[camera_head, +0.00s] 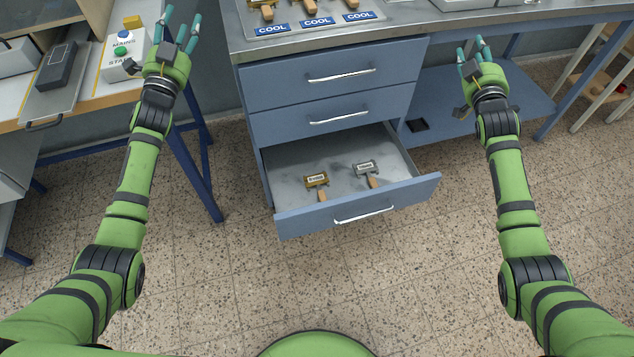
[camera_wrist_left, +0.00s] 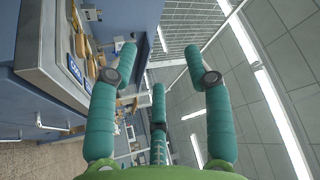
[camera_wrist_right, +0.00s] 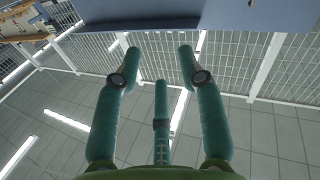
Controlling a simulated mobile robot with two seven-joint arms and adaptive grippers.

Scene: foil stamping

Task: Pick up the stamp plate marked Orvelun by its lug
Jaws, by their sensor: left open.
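Two stamp plates with wooden lugs or handles lie in the open bottom drawer (camera_head: 280,168) in the head view. One is a brass-coloured plate (camera_head: 316,180), the other a grey plate (camera_head: 365,167). Their labels are too small to read, so I cannot tell which is marked Orvelun. My left gripper (camera_head: 181,18) is open and empty, raised left of the drawer unit; its spread fingers show in the left wrist view (camera_wrist_left: 163,62). My right gripper (camera_head: 471,48) is open and empty, right of the drawers; its fingers also stand apart in the right wrist view (camera_wrist_right: 159,55).
Several more wooden-handled pieces lie by COOL labels (camera_head: 316,22) on the bench top (camera_head: 400,18). A left table (camera_head: 95,90) holds a box with green and blue buttons (camera_head: 121,52). Two upper drawers (camera_head: 340,72) are shut. Floor before the drawer is clear.

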